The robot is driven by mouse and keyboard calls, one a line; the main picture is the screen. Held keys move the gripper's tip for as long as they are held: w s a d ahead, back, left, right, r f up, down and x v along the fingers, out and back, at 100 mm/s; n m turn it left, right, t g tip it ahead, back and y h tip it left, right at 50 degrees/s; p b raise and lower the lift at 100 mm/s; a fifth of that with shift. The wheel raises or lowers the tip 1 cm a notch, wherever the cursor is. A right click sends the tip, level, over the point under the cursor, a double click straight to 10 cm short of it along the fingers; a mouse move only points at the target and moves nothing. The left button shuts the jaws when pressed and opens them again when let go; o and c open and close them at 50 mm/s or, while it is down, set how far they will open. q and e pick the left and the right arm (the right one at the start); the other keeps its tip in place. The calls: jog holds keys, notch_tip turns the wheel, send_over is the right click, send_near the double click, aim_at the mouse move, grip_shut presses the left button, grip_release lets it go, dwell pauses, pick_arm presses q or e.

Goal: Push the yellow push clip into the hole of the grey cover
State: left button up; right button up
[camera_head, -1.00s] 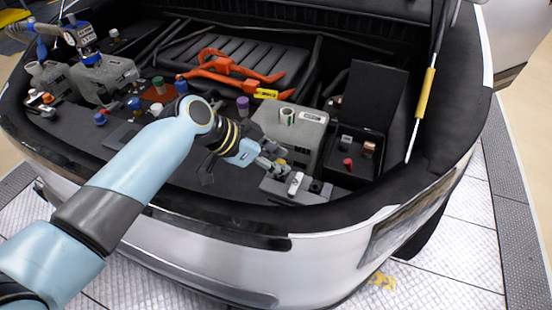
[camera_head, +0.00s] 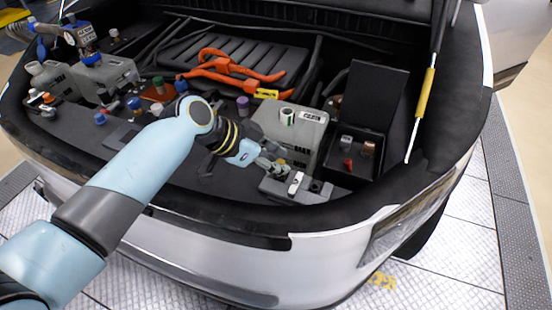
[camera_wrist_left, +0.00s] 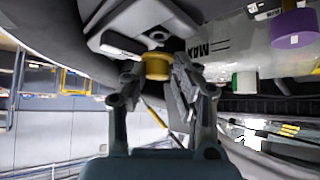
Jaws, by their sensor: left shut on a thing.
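My left gripper (camera_head: 279,168) is at the front edge of the bay, over the grey cover (camera_head: 268,187). It is shut on the yellow push clip (camera_wrist_left: 155,68); only a small bit of yellow shows between the fingers in the head view (camera_head: 281,162). In the left wrist view the fingers (camera_wrist_left: 152,85) hold the clip close to the grey cover (camera_wrist_left: 110,42), which has a dark round hole (camera_wrist_left: 158,35). The clip appears outside this hole. I cannot tell whether its tip touches the cover. My right gripper is not in view.
A grey tank (camera_head: 300,148) with a green-and-white cap (camera_head: 287,116) stands behind the cover. An open black box (camera_head: 355,168) with small parts is to its right. Orange cables (camera_head: 228,68) and a purple cap (camera_head: 243,104) lie farther back.

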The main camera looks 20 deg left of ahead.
pick_arm(q)
jog(key=shift+f+b, duration=1)
jog(key=shift+f, duration=0.2)
jog(key=o, duration=0.8)
jog(key=v, duration=1.2)
